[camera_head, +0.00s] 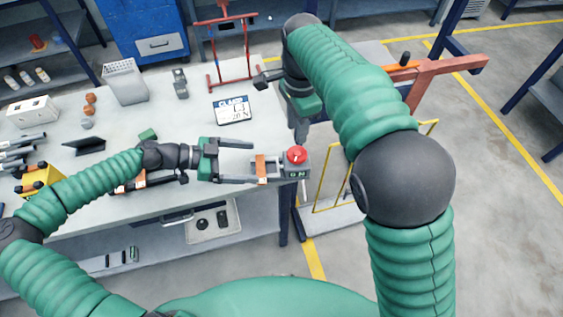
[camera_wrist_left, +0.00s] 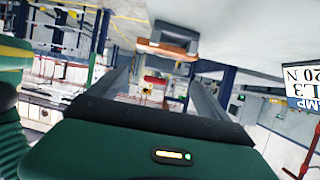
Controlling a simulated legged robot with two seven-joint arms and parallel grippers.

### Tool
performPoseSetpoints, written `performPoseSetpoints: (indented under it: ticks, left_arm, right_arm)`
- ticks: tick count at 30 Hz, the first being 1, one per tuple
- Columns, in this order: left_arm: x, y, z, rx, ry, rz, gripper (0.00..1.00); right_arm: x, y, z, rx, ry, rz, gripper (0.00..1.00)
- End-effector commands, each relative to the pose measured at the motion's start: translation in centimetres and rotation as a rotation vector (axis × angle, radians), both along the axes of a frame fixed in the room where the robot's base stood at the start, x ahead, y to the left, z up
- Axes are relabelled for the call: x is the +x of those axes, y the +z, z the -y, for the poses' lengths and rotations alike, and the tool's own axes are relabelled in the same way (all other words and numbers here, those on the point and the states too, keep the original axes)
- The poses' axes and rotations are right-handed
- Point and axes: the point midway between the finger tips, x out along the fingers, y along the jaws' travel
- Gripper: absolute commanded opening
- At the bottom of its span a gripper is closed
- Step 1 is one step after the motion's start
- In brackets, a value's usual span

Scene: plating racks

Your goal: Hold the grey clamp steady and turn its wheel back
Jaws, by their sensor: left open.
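The grey clamp (camera_head: 268,172) is at the table's right front edge, with an orange part across it. In the left wrist view a grey body (camera_wrist_left: 172,33) with an orange-brown bar is ahead between the fingers. A round red knob (camera_head: 296,155) sits on a grey box with a green display, beside the clamp. I cannot make out which part is the wheel. My left gripper (camera_head: 248,163) is open, its fingers pointing right at the clamp; contact is unclear. My right gripper (camera_head: 301,125) hangs above the red knob, apart from it; its jaws are mostly hidden.
A clamp sign (camera_head: 233,109) stands behind on the table. Dark tools lie near the left forearm. A yellow frame (camera_head: 323,185) stands right of the table.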

Motion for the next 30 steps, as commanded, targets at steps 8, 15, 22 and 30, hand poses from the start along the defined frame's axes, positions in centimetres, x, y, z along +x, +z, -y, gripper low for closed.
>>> performPoseSetpoints:
  ticks: [8,15,22,30]
  left_arm:
    - [1.0,-2.5,6.7,0.004,-0.007,-0.002,0.89]
    - [2.0,-4.2,10.3,0.001,-0.003,-0.001,0.89]
    - [2.2,-4.6,11.2,0.001,-0.001,-0.001,0.89]
    - [2.2,-4.6,11.3,0.002,-0.001,-0.001,0.73]
  right_arm:
    - [0.0,0.0,0.5,0.003,-0.002,0.000,0.36]
    - [0.0,0.0,0.1,0.000,-0.001,0.001,0.36]
    - [0.0,0.0,0.0,0.000,-0.001,0.000,0.36]
    - [0.0,0.0,0.3,0.001,-0.001,0.000,0.36]
